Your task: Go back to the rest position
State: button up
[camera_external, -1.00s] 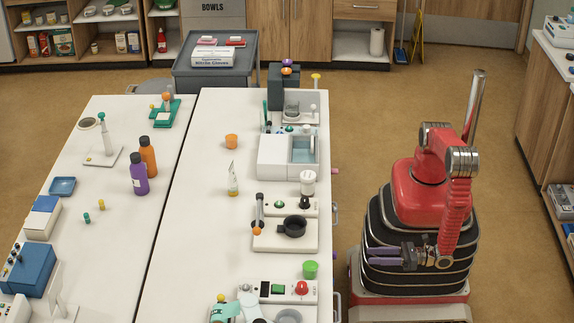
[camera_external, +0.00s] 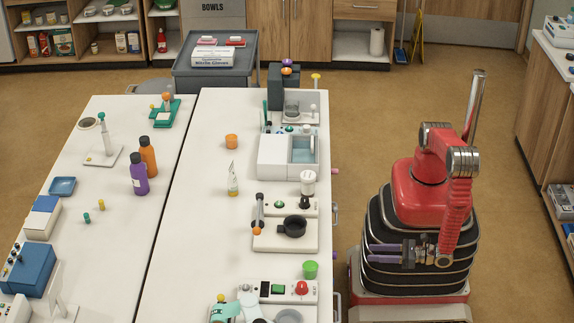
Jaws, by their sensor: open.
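My gripper (camera_external: 384,253) has two purple fingers that point left, toward the near table's right edge. The fingers are apart with nothing between them. My red arm is folded, with its forearm hanging down at the right side of my body. The gripper is low, in front of my black ribbed body, and touches nothing on the table.
A grey cart (camera_external: 215,75) stands behind. Floor to my right is clear.

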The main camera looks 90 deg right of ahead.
jog(key=s+d+r+m+g+h, duration=0.1)
jog(key=d+r+m+g+h, duration=0.2)
jog(key=d+r+m+g, duration=0.35)
jog(key=d+r+m+g+h, duration=0.3)
jog(key=d+m+g, duration=0.55)
jog(key=d, duration=0.25)
jog(key=w+d+r+m+t+y, duration=0.2)
jog(key=d+r+m+y, duration=0.2)
jog(key=d+r+m, duration=0.4)
jog(key=w+d+r+m+t+y, duration=0.1)
jog(key=w+d+r+m+y, duration=0.2)
jog(key=d+r+m, duration=0.6)
notch_tip(320, 180, up, 6)
jog(key=d+y, duration=0.1)
jog(key=d, duration=0.1)
jog(key=shift+d+t, duration=0.4)
jog(key=shift+d+r, duration=0.1)
dwell(0.3)
